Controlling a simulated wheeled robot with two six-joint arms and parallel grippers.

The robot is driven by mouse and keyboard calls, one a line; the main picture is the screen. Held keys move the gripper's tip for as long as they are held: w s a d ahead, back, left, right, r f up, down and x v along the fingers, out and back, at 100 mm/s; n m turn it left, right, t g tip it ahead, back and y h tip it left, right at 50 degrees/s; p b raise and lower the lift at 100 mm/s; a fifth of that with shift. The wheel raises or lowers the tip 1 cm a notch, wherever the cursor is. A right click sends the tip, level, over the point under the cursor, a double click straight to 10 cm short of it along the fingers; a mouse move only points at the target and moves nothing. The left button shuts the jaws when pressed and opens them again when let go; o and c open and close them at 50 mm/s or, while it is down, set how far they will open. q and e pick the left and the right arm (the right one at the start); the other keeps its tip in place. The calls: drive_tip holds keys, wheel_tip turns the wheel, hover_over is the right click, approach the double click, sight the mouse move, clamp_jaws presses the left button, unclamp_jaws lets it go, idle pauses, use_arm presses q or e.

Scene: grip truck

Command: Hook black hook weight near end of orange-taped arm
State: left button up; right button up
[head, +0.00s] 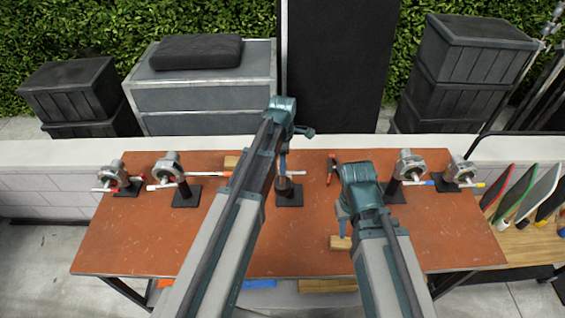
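A grip head on the second black stand from the left (168,168) carries a pale thin arm. Orange tape (222,174) shows on this arm just left of my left arm. A pale rod end (297,173) shows right of my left arm; I cannot tell whether it is the same rod. My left gripper (283,177) points down over a black base (289,197) in the middle of the table; its fingers are too small to read. My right gripper (343,232) points down above the table's front half, near a wooden block. I cannot pick out the black hook weight for certain.
The reddish-brown table (130,245) also bears a red-tipped stand (112,172) at left, blue- and yellow-taped stands (410,163) at right, a red-and-black tool (331,168) and wooden blocks (340,243). Its left front is clear. A side shelf (530,243) holds coloured boards.

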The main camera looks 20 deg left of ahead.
use_arm(q)
drive_tip(key=shift+r, duration=0.1)
wheel_tip(320, 180, up, 12)
drive_tip(key=p, duration=1.2)
idle(0.6)
drive_tip(key=s+d+f+m+b, duration=0.6)
drive_tip(key=s+f+m+b, duration=0.3)
drive_tip(key=f+m+b, duration=0.2)
drive_tip(key=s+d+f+m+y+b, duration=0.1)
drive_tip(key=s+d+f+m+b, duration=0.5)
drive_tip(key=s+f+m+b, duration=0.4)
wheel_tip(320, 180, down, 2)
drive_tip(key=m+b, duration=0.2)
drive_tip(key=m, duration=0.2)
